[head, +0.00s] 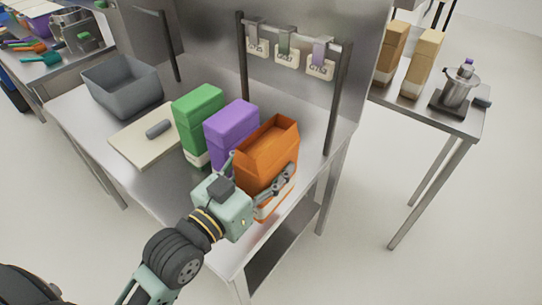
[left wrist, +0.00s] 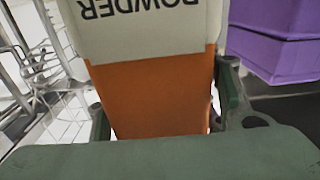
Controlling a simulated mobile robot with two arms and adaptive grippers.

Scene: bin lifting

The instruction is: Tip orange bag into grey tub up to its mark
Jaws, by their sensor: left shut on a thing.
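The orange bag (head: 266,150) stands upright at the right front of the steel table, its top open. My left gripper (head: 258,178) is shut on it, with fingers on both sides of its body. In the left wrist view the bag (left wrist: 150,95) fills the middle between the fingers of my left gripper (left wrist: 165,115), and its white label reads POWDER upside down. The grey tub (head: 122,84) sits at the far left of the table. I cannot make out a mark in it. My right gripper is not in view.
A purple bag (head: 232,124) and a green bag (head: 199,118) stand left of the orange one. A rail (head: 290,32) with hanging tags stands behind. A side table (head: 455,122) holds bags and a metal pot.

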